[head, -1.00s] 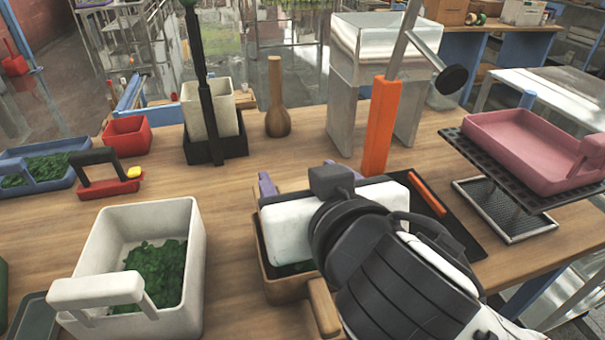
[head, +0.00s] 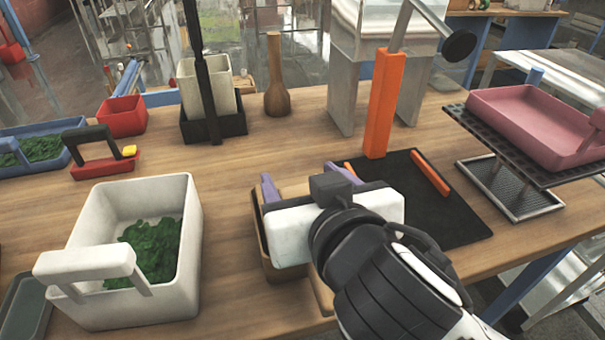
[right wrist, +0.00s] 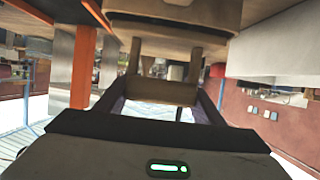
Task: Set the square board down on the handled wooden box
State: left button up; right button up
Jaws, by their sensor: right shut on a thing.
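The handled wooden box (head: 262,248) is tan and sits on the table, largely hidden behind my right gripper. In the right wrist view its handle bar (right wrist: 160,91) spans between the dark fingers, with two posts running to the box wall (right wrist: 170,30). My right gripper (head: 305,180) has purple fingers pointing away from me; it is shut on the handle. My left gripper is not in view.
A white handled box (head: 185,240) with green bits stands at left. An orange post (head: 383,105) rises behind the black board. A pink tray (head: 525,130) rests on a dark rack at right. Table is bare between white box and gripper.

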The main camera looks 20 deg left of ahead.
jog(key=shift+f+b, duration=0.5)
jog(key=shift+f, duration=0.4)
jog(key=shift+f+b, duration=0.4)
jog(key=shift+f, duration=0.5)
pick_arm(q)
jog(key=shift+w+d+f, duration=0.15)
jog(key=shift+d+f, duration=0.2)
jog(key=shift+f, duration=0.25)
pick_arm(e)
jog(key=shift+f, duration=0.1)
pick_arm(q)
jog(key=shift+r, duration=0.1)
pick_arm(e)
jog(key=o, duration=1.1)
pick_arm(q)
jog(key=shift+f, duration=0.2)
pick_arm(e)
jog(key=shift+o, duration=0.4)
jog(key=shift+o, duration=0.3)
